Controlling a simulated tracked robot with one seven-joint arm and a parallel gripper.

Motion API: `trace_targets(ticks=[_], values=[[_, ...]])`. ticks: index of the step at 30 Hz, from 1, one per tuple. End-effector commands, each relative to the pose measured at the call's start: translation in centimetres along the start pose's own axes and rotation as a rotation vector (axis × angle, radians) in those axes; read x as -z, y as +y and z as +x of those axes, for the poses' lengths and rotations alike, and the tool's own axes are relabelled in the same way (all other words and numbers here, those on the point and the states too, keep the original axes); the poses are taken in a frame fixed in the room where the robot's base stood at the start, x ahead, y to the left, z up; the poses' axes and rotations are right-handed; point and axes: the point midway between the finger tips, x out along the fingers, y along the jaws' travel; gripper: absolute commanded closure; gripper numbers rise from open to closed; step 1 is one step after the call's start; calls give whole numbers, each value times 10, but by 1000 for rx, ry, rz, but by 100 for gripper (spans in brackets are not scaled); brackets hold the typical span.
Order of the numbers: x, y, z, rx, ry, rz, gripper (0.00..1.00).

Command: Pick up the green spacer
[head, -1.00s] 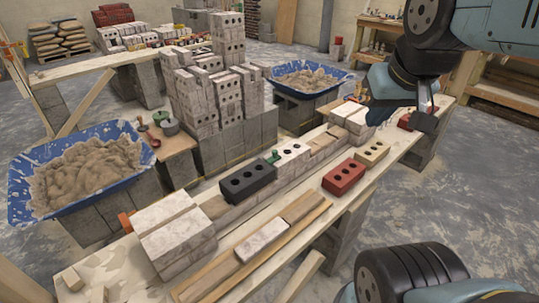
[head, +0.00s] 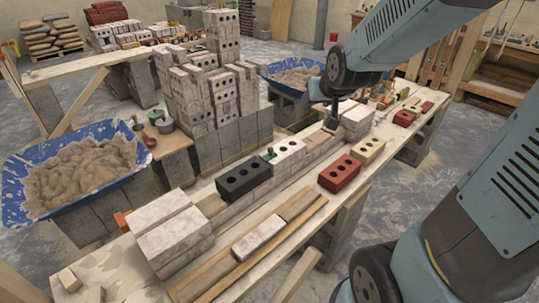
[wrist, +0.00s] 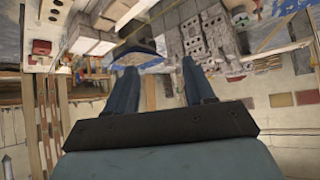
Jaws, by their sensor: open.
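The green spacer (head: 268,154) is a small piece on the brick course in the head view, between a black brick (head: 244,179) and a white brick (head: 290,151). My gripper (head: 331,120) is above the far part of the course, to the right of the spacer and apart from it. In the wrist view my gripper (wrist: 158,72) shows two fingers spread apart with nothing between them. I cannot make out the spacer for certain in the wrist view.
A red brick (head: 339,174) and a cream brick (head: 368,151) lie on the plank in front of the course. A tall brick stack (head: 195,95) stands behind it. Blue mortar tubs (head: 25,215) and (head: 270,67) flank the stack.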

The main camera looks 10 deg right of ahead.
Motion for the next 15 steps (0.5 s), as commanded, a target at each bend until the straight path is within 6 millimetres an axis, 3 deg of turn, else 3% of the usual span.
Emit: trace_targets(ticks=[3,15], values=[[1,-5,33,6,41,-4,47],[-7,-24,124,23,212,-20,47]])
